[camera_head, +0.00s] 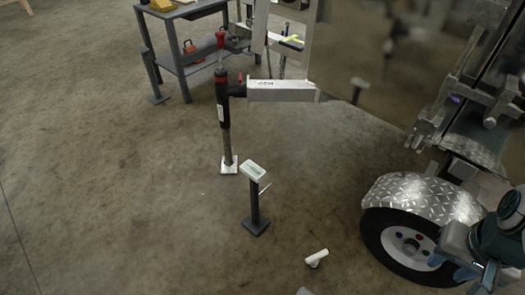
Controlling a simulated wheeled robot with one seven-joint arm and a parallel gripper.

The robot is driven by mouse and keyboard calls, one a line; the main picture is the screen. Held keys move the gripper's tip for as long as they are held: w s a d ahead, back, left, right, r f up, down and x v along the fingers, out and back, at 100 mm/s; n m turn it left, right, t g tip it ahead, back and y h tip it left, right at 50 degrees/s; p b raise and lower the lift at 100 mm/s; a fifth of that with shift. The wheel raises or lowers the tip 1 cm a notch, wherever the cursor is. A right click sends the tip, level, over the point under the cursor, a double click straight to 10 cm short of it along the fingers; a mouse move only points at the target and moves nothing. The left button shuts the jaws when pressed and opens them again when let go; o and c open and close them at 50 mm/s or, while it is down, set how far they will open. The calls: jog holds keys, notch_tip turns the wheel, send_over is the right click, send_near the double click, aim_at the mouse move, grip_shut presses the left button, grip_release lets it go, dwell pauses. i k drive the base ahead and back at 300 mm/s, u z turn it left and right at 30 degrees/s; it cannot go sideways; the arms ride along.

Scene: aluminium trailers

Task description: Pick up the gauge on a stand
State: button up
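The gauge on a stand (254,170) is a small pale box with a greenish face, tilted on top of a dark upright post. The post stands on a flat dark square base on the concrete floor, near the middle of the view. A thin pale rod sticks out beside the post. What looks like my gripper (450,266) is at the lower right, in front of the trailer wheel and well apart from the gauge. Its fingers are too unclear to tell whether they are open or shut.
A trailer jack (223,105) with a metal beam (282,91) stands just behind the gauge. The trailer wheel (400,245) and fender (420,198) are to the right. A white piece (317,258) lies on the floor. A workbench (185,55) stands behind. The left floor is clear.

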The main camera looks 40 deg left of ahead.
aim_at(255, 223)
jog(key=u, duration=1.75)
jog(key=k, duration=1.2)
jog(key=u, duration=0.6)
jog(key=i, duration=0.55)
jog(key=u, duration=0.55)
jog(key=i, duration=1.3)
jog(key=z, duration=1.05)
jog(key=i, duration=0.9)
jog(key=z, duration=0.9)
